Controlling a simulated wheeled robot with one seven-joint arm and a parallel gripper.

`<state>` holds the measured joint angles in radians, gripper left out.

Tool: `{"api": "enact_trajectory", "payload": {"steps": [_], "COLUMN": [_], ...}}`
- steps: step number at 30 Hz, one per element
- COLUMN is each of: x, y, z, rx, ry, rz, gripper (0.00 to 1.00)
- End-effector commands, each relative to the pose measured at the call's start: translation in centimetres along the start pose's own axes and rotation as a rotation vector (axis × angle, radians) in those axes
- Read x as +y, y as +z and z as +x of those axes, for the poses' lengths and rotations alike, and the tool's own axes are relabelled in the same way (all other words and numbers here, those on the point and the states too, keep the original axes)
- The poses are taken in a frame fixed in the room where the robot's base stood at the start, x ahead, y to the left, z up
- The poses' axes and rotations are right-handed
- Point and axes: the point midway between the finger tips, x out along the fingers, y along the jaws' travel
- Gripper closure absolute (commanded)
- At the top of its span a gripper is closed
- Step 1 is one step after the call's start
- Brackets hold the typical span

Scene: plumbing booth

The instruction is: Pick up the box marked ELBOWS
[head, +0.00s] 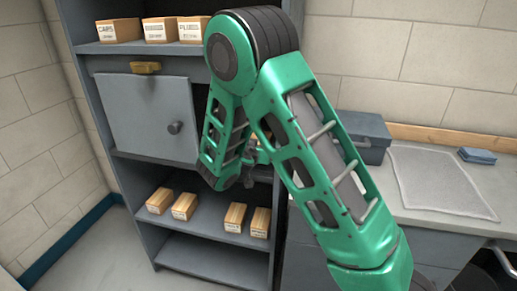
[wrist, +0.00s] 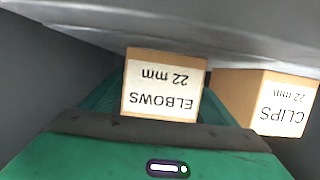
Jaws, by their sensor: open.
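The box marked ELBOWS (wrist: 160,88) is in the middle of the wrist view, its white label upside down with "22 mm" on it. It is a tan box against a grey shelf surface. My gripper (wrist: 158,122) shows as green and dark parts in front of and beside the box. The gripper is open, and I see no firm grip on the box. In the head view my gripper (head: 254,158) is mostly hidden behind my green arm, in front of the cabinet. I cannot tell which box there is ELBOWS.
A CLIPS box (wrist: 268,100) stands close to the right of ELBOWS in the wrist view. The cabinet's lower shelf (head: 208,222) holds several tan boxes. More boxes stand on the top shelf, above a grey door (head: 140,115). A counter (head: 420,165) is at right with a toolbox (head: 365,138).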

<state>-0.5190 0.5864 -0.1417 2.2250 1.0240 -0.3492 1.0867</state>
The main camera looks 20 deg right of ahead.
Motion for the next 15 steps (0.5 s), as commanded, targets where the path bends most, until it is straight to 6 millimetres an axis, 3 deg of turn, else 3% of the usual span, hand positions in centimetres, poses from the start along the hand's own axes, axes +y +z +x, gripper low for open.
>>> {"api": "enact_trajectory", "payload": {"steps": [2,3,9,15], "x": [0.0,0.0,0.0,0.0], "y": [0.0,0.0,0.0,-0.05], "z": [-0.03,-0.04,-0.05,-0.06], "rx": [0.0,0.0,0.0,0.001], "ry": [0.0,0.0,0.0,0.0], "rz": [0.0,0.0,0.0,0.001], "gripper": [0.2,0.24,0.72,0.73]}}
